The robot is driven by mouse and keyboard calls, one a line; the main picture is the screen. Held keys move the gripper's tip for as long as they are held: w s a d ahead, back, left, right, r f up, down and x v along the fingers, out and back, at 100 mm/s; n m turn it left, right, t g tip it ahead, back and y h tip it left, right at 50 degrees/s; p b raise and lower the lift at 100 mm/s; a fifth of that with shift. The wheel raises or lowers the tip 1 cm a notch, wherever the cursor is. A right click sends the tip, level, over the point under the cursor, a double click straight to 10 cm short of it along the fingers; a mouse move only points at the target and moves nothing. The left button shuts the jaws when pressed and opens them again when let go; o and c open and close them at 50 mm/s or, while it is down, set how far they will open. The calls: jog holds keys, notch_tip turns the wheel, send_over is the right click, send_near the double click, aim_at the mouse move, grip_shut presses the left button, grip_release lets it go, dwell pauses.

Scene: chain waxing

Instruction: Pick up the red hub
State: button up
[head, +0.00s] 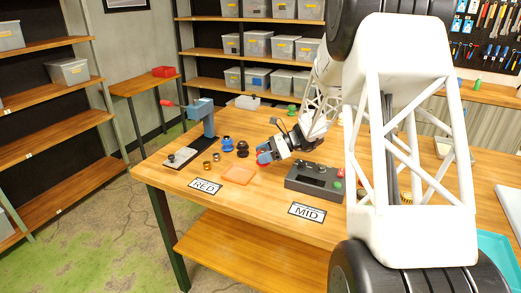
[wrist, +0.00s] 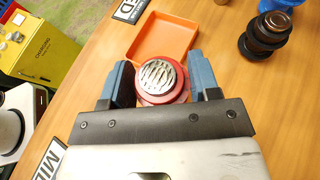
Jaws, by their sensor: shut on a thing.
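The red hub (wrist: 162,82) is round, with a ribbed silver top, and sits between the two blue fingers of my gripper (wrist: 162,86) in the wrist view. My gripper is shut on it. In the head view my gripper (head: 264,157) is low over the table, and the red hub (head: 260,158) shows only in part, mostly hidden by the fingers. I cannot tell whether the hub touches the table. An orange tray (head: 239,175) lies just beyond the hub and looks empty; it also shows in the wrist view (wrist: 184,27).
Black hub (head: 242,149), blue hub (head: 228,144) and brass rings (head: 207,167) stand left of my gripper.

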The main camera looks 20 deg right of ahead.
jog(key=s, duration=0.2)
jog(key=s+a, duration=0.1)
jog(key=s, duration=0.5)
jog(key=shift+a+r, duration=0.15)
jog(key=shift+r, duration=0.25)
jog(key=shift+w, duration=0.1)
